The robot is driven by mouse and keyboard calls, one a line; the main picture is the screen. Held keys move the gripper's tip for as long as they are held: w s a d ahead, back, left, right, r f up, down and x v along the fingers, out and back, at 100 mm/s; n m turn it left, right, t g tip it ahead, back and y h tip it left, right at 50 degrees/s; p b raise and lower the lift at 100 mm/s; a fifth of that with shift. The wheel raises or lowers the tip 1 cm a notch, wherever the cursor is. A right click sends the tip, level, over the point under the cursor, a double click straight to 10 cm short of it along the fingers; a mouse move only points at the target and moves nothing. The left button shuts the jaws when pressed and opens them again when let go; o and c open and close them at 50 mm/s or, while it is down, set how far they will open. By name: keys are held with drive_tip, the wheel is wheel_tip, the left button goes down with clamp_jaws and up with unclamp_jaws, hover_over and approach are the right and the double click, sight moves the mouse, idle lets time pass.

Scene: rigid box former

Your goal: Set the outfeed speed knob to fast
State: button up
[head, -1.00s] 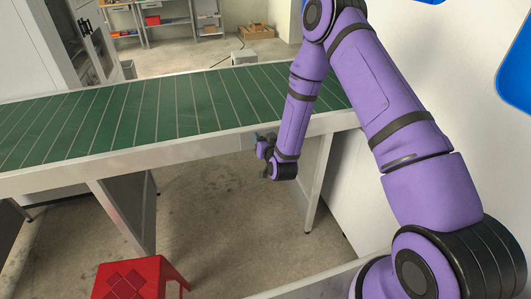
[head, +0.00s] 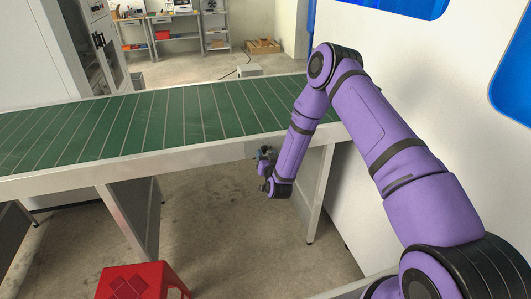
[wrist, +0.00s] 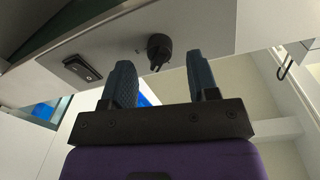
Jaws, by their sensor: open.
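The outfeed speed knob (wrist: 159,50) is a black round knob on the light side panel of the conveyor, seen in the wrist view. My gripper (wrist: 162,75) is open, with one finger to each side of the knob in the picture. The fingertips look short of the knob and I see no contact. The knob's speed marks are not readable. In the head view my gripper (head: 262,156) is at the conveyor's front rail, below the belt, and the knob cannot be made out there.
A black rocker switch (wrist: 82,68) sits on the same panel, left of the knob. The green conveyor belt (head: 150,120) runs above, on metal legs (head: 320,190). A red stool (head: 135,282) stands on the floor at lower left. A white machine wall (head: 440,110) is at right.

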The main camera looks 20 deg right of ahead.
sight(265, 150)
drive_tip(key=shift+w, duration=1.2)
drive_tip(key=c, duration=0.9)
drive_tip(key=shift+m, duration=0.4)
drive_tip(key=m, duration=0.3)
drive_tip(key=shift+d+m, duration=0.15)
drive_tip(key=shift+m, duration=0.15)
drive_tip(key=m, duration=0.4)
drive_tip(key=shift+m, duration=0.3)
